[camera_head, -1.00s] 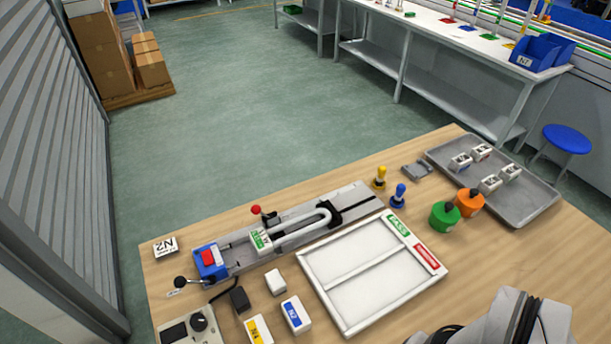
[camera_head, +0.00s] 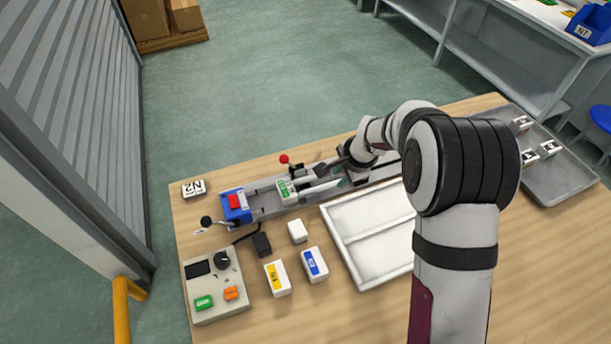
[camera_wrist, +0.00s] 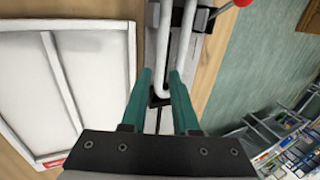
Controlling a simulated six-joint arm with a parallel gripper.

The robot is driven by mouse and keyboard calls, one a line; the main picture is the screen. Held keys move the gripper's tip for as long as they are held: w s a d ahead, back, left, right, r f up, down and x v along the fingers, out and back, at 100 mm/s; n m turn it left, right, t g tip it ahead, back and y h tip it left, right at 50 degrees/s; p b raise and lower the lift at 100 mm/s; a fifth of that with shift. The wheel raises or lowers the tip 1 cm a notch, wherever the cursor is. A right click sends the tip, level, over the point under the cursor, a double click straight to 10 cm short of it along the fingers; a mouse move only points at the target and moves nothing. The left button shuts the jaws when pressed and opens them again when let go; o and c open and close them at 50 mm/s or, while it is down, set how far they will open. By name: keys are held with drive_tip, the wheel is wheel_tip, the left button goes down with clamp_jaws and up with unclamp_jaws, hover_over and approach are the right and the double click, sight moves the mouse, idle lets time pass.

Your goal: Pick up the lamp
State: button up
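The lamp, a white U-shaped tube with a green-labelled white base (camera_head: 287,190), lies along the grey rail fixture (camera_head: 266,205) on the table. In the wrist view its two tube legs (camera_wrist: 164,35) run up from between the teal fingers. My gripper (camera_wrist: 161,72) is open at the tube's bend end; the right finger overlaps one leg in that view. I cannot tell whether the fingers touch the tube. In the head view my gripper (camera_head: 343,180) is low over the rail, and my wrist hides the rail's right part.
A white divided tray (camera_head: 345,245) lies just in front of the rail. A red-knobbed lever (camera_head: 284,159) stands behind it. A blue end block (camera_head: 236,206), small boxes (camera_head: 313,264) and a control box (camera_head: 217,284) are at left. A grey tray (camera_head: 565,185) is at right.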

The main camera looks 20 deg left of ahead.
sight(332, 184)
drive_tip(key=x, duration=0.6)
drive_tip(key=shift+a+f, duration=0.25)
drive_tip(key=shift+f, duration=0.1)
clamp_jaws()
